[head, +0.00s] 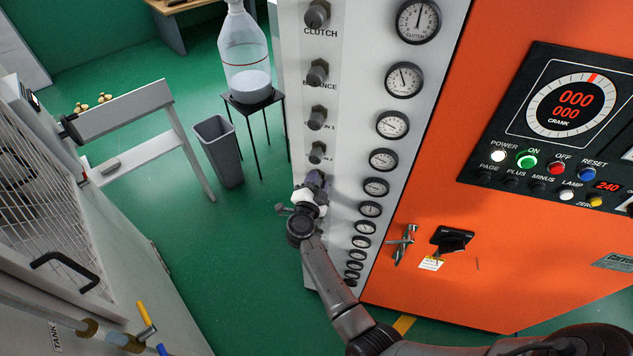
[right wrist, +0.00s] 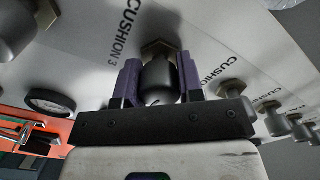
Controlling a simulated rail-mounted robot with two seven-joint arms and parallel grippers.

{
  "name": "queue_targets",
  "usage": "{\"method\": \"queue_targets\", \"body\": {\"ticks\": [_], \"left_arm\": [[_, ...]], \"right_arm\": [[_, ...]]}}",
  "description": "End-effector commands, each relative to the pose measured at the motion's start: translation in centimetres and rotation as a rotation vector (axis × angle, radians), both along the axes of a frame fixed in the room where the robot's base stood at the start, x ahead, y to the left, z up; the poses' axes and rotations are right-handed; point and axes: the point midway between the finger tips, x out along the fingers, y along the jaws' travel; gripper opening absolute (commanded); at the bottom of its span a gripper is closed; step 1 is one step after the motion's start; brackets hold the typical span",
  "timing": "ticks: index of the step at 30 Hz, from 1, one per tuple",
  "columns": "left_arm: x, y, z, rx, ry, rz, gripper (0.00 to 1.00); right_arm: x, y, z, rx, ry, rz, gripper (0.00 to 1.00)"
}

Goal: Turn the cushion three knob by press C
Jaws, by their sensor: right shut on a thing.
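The cushion three knob (right wrist: 158,72) is a dark rounded knob on a brass-coloured hex base. In the right wrist view it stands out from the pale panel beside a "CUSHION 3" label. My right gripper (right wrist: 160,85) is shut on it, with a purple finger on each side. In the head view my right gripper (head: 315,182) is at the knob column, just below the second cushion knob (head: 317,152), and mostly hides the held knob. No pointer or mark on the held knob is readable. A letter naming the press is not readable. My left gripper is not in view.
A column of gauges (head: 383,160) runs right of the knobs. The orange cabinet (head: 430,200) carries a crank display, buttons and a black handle (head: 452,240). A bottle (head: 247,60) on a stand and a grey bin (head: 218,150) stand left. Green floor (head: 245,240) there is open.

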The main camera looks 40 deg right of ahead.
Motion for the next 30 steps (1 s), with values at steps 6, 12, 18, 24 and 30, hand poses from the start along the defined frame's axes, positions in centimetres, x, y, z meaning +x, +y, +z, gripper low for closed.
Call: {"method": "queue_targets", "body": {"ticks": [6,12,18,24,30], "left_arm": [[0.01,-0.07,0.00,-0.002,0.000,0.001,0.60],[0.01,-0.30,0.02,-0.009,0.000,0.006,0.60],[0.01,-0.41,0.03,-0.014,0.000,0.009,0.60],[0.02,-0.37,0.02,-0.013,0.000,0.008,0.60],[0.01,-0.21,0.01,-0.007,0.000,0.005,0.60]], "right_arm": [[0.01,0.01,0.06,0.024,-0.035,-0.001,0.11],[0.01,0.01,0.07,0.028,-0.041,-0.001,0.11],[0.01,0.00,0.07,0.028,-0.041,-0.001,0.11],[0.01,-0.01,0.06,0.028,-0.041,-0.001,0.49],[0.01,-0.01,0.04,0.027,-0.040,-0.001,0.60]]}}
